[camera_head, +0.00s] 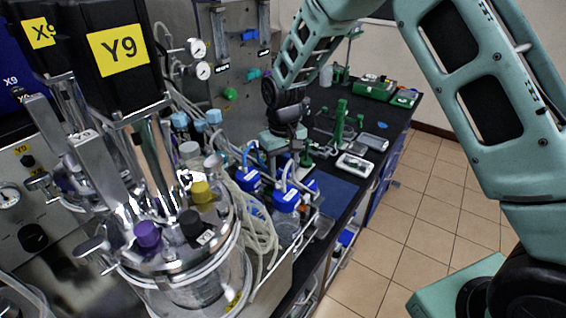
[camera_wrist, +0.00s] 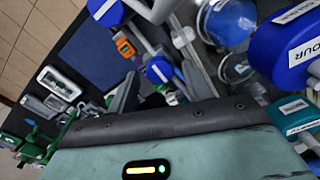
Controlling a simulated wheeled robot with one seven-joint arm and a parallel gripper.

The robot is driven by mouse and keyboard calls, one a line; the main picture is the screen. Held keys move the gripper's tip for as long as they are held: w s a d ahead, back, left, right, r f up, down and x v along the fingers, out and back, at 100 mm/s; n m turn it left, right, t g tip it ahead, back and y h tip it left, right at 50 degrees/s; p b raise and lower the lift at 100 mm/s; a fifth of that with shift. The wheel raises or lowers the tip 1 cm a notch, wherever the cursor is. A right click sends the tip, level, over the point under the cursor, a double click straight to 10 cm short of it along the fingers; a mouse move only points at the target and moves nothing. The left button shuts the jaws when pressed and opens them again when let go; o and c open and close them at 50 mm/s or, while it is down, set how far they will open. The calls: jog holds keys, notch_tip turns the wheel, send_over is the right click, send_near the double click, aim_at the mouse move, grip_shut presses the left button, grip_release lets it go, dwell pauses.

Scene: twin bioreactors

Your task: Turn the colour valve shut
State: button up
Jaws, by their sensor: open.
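A large blue cap (camera_wrist: 268,58) with a white label reading partly "…OUR" is at the right of the wrist view. A teal part (camera_wrist: 290,118) with a similar label sits below it. I cannot tell which piece is the colour valve's handle. A small orange piece (camera_wrist: 125,46) lies among tubing beyond my fingers. My gripper (camera_wrist: 162,92) is open, its two grey fingers apart, with a smaller blue cap (camera_wrist: 160,69) beyond the gap. I see nothing gripped. In the head view my gripper (camera_head: 291,148) is low behind the blue-capped bottles, its fingertips mostly hidden.
Blue-capped bottles (camera_head: 286,200) and loops of clear tubing (camera_head: 258,232) crowd the bench beside the glass reactor vessel (camera_head: 197,293). A scale (camera_head: 355,166) and green stands (camera_head: 339,125) stand farther back. The dark blue mat (camera_head: 331,187) is clear, as is the tiled floor (camera_head: 425,205).

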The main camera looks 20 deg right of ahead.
jog(key=shift+f, duration=0.3)
jog(key=c, duration=1)
jog(key=shift+o, duration=0.2)
